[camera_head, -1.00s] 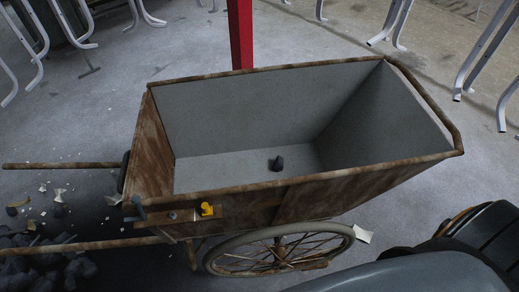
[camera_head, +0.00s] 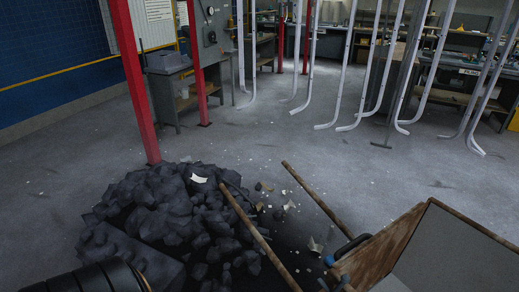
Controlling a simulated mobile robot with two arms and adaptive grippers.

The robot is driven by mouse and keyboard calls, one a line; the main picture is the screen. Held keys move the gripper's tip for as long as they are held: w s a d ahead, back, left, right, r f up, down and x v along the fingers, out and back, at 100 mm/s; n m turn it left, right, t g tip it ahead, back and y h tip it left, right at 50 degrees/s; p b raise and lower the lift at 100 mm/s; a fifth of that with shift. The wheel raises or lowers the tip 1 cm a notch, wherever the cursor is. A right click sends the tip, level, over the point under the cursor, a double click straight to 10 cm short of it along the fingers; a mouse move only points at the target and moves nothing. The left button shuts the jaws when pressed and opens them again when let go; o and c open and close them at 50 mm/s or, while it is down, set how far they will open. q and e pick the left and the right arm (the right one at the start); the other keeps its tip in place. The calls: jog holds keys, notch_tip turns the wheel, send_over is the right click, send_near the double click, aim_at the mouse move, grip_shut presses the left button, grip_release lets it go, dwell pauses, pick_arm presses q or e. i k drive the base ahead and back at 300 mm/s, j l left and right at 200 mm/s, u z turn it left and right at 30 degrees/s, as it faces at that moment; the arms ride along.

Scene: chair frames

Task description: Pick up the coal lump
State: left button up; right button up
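A heap of black coal lumps (camera_head: 170,215) lies on the concrete floor at lower left of the head view. Which single lump the task means I cannot tell. Part of the wooden cart (camera_head: 385,245) shows at lower right, and its two wooden handles reach over and beside the heap. The small dark lump seen earlier inside the cart is out of view. A dark ribbed part of my own body shows at the bottom left. Neither of my grippers is in view.
A red post (camera_head: 134,80) stands at the heap's back edge. A grey machine cabinet (camera_head: 180,85) and white tubular frames (camera_head: 385,70) stand behind. Paper scraps and small debris lie beside the heap. The floor between the heap and the frames is mostly clear.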

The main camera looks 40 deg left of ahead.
aim_at(141, 266)
jog(key=u, duration=2.65)
jog(key=i+l+z, duration=0.35)
jog(key=i, duration=0.3)
jog(key=i+z, duration=0.3)
jog(key=i, duration=0.35)
